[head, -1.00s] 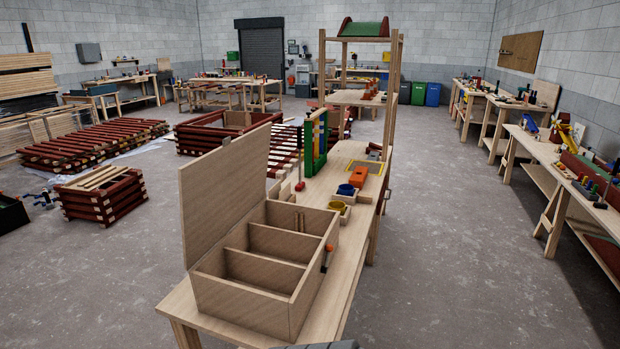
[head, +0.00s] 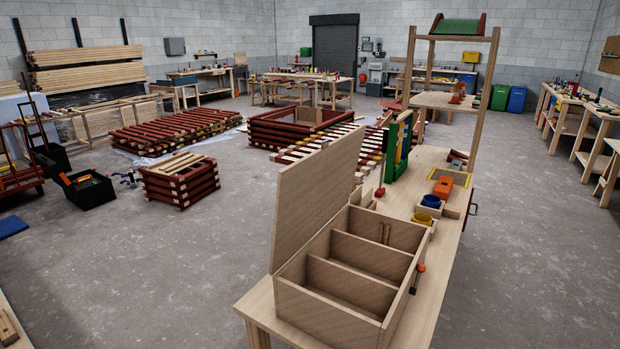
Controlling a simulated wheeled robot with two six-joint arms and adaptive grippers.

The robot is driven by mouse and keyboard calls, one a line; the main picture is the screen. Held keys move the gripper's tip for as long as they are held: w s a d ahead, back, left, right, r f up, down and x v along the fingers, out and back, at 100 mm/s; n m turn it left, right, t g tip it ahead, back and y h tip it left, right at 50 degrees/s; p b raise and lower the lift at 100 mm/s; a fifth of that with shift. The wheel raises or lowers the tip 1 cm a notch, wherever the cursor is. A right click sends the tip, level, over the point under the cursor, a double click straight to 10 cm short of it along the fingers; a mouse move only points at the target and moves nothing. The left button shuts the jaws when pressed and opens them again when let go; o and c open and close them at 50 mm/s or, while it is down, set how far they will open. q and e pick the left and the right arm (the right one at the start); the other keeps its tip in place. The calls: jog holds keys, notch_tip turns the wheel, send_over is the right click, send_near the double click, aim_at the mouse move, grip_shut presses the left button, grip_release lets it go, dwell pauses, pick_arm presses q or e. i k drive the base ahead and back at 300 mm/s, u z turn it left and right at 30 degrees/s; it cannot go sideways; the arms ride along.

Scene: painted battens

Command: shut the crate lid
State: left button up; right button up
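The wooden crate (head: 328,318) stands on the near end of a long wooden bench in the head view. Its lid (head: 318,200) is open and stands upright along the crate's left side. Dividers split the crate into compartments. Small wooden pieces (head: 384,233) stand in the far compartment; the others look empty from here. A tool with an orange end (head: 421,268) is at the crate's right side. Neither of my grippers is in view.
On the bench (head: 437,268) behind the crate are a blue cup (head: 431,201), an orange block (head: 443,187) and a green frame (head: 393,150). A tall wooden shelf frame rises at the far end. Stacked red battens (head: 180,181) lie left on the floor. Open floor surrounds the bench.

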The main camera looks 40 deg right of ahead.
aim_at(311, 190)
jog(key=i, duration=2)
jog(key=z, duration=3.05)
jog(key=k, duration=0.45)
jog(key=z, duration=0.7)
jog(key=i, duration=0.5)
jog(key=z, duration=0.05)
